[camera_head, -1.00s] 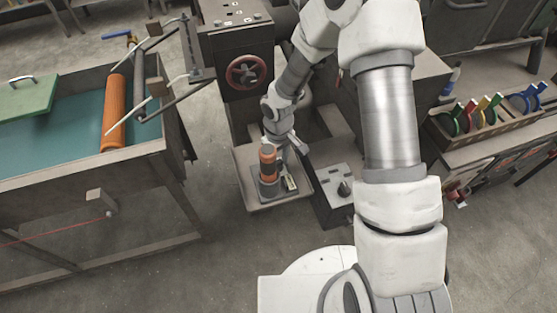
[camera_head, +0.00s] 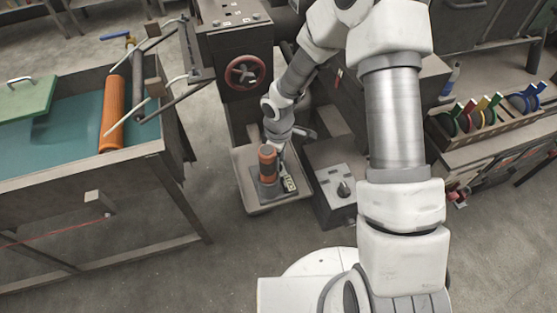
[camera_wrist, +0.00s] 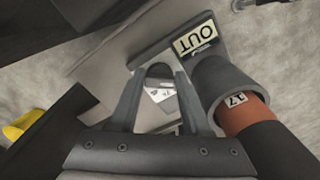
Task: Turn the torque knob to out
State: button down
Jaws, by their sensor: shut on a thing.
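An orange and grey cylinder (camera_head: 268,162) stands upright on a dark plate at the front of the machine's shelf. The wrist view shows its orange band (camera_wrist: 240,115) marked 17 and its grey collar (camera_wrist: 218,85). A pale label reading OUT (camera_wrist: 196,46) lies on the plate beside it. My gripper (camera_wrist: 158,85) is just left of the collar in that view, its two fingers spread around a small grey rounded piece (camera_wrist: 159,70) and shut on it. I cannot tell whether that piece is the torque knob. In the head view my gripper (camera_head: 281,150) is low beside the cylinder, its fingertips hard to make out.
A red handwheel (camera_head: 248,72) is on the machine above. A basin table (camera_head: 100,160) with an orange roller is left. A tool rack (camera_head: 490,125) is right.

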dwell(0.3)
jog(key=c, duration=0.6)
grip_release()
jog(key=shift+c, duration=0.2)
notch_tip(320, 180, up, 18)
jog(key=p, duration=0.1)
jog(key=shift+f, duration=0.25)
jog(key=s+d+r+m+t+h, duration=0.1)
jog(key=s+d+r+m, duration=0.25)
jog(key=r, duration=0.35)
jog(key=s+d+r+m+t, duration=0.25)
jog(key=s+d+r, duration=0.2)
jog(key=r, duration=0.25)
jog(key=s+d+r+m+t, duration=0.1)
jog(key=s+d+r+m, duration=0.1)
jog(key=s, duration=0.3)
jog(key=s+d+r+m+t+y, duration=0.1)
jog(key=s+d+r+m, duration=0.1)
jog(key=s+m, duration=0.3)
jog(key=shift+s+r+m, duration=0.3)
jog(key=shift+s+r, duration=0.1)
jog(key=shift+r, duration=0.5)
